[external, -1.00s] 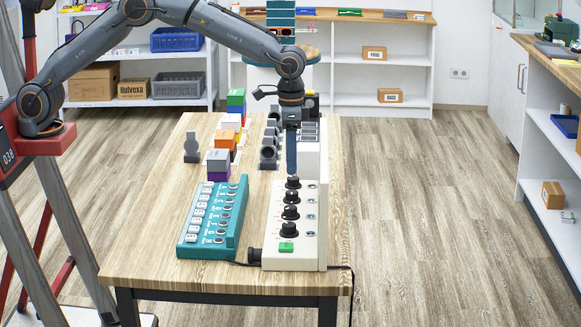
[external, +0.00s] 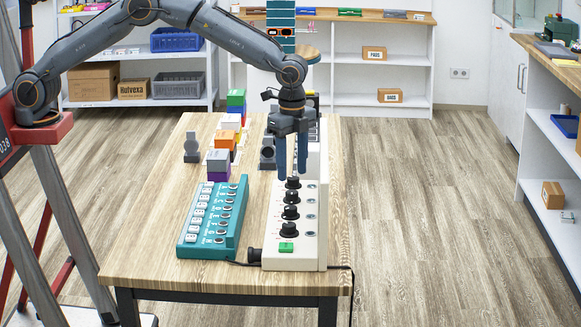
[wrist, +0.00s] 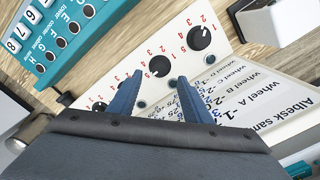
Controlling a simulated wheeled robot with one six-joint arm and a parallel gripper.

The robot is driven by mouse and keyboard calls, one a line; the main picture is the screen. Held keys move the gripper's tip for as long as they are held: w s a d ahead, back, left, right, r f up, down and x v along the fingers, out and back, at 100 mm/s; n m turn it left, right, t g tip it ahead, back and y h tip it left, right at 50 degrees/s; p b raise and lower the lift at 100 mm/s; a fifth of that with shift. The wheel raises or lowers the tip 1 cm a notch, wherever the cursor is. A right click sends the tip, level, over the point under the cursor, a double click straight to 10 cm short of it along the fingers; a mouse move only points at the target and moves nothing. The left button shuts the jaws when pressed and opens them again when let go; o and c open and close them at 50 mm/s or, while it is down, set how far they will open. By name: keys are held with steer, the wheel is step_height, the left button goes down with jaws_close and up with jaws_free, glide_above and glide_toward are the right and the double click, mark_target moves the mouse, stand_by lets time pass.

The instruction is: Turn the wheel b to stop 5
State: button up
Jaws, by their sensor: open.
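A white panel box (external: 309,250) carries a row of several black wheels. The far wheel (external: 293,183) is close under my gripper (external: 291,176), which points straight down with its two blue fingers apart. In the wrist view, one black wheel (wrist: 159,66) shows between the fingertips of my gripper (wrist: 159,77), and another wheel (wrist: 199,37) lies beyond, up and right. Red stop numbers are printed around the wheels. I cannot tell which wheel is b, or whether the fingers touch a wheel. A printed card (wrist: 225,90) beside the wheels lists wheel names, partly hidden by a finger.
Stacked coloured blocks (external: 218,163) and grey parts (external: 192,150) stand farther back. A green button (external: 286,247) is at the box's near end. The table's (external: 150,245) front left is clear.

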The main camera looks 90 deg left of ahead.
mark_target(292, 192)
steer(key=shift+f+p, duration=0.65)
steer(key=shift+f, duration=2.25)
steer(key=shift+c, duration=0.3)
steer(key=c, duration=1)
